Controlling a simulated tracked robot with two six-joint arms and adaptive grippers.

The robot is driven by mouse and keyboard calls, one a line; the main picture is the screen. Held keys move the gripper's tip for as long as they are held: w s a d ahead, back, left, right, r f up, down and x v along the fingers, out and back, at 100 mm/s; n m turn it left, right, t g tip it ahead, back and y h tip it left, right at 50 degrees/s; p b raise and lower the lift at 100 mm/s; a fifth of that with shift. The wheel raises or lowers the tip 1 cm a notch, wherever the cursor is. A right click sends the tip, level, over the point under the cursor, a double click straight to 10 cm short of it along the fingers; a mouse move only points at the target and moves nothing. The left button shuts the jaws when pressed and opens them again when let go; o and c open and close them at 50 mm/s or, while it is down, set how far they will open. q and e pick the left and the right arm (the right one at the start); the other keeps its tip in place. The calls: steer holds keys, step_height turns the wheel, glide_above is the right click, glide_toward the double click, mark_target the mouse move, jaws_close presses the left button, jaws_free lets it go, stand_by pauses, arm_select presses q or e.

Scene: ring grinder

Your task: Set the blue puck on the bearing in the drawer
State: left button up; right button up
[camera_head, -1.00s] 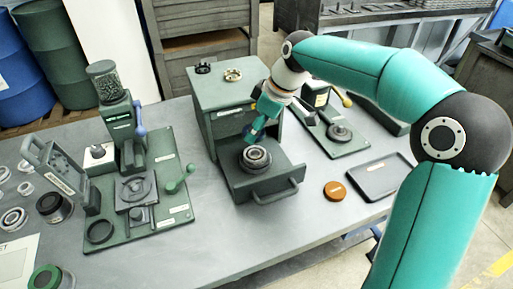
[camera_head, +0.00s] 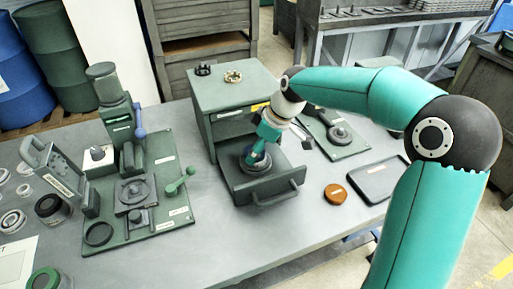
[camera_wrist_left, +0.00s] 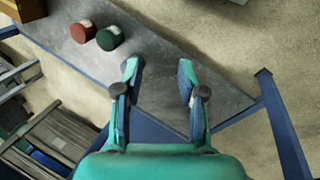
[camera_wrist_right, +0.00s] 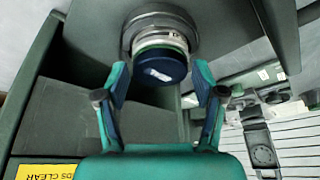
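The drawer (camera_head: 277,187) is pulled out of the grey-green cabinet (camera_head: 222,95). In the right wrist view the dark blue puck (camera_wrist_right: 162,67), with a white mark, lies over the silver bearing (camera_wrist_right: 160,38), which sits on a round dark base in the drawer. The two look touching; I cannot tell how well they are centred. My right gripper (camera_wrist_right: 160,78) has its fingers apart, one on each side of the puck, with gaps showing. In the head view the right gripper (camera_head: 256,153) covers most of the puck and bearing. My left gripper (camera_wrist_left: 158,72) is open and empty.
An orange puck (camera_head: 337,193) and a dark tray (camera_head: 381,179) are on the table right of the drawer. A green press fixture (camera_head: 165,205) stands left. Two ring parts lie on the cabinet top. Red (camera_wrist_left: 83,31) and green (camera_wrist_left: 110,38) cylinders show in the left wrist view.

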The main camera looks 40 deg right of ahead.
steer(key=shift+o, duration=0.6)
steer(key=shift+r, duration=0.1)
steer(key=v, duration=1.2)
steer(key=shift+d, duration=0.1)
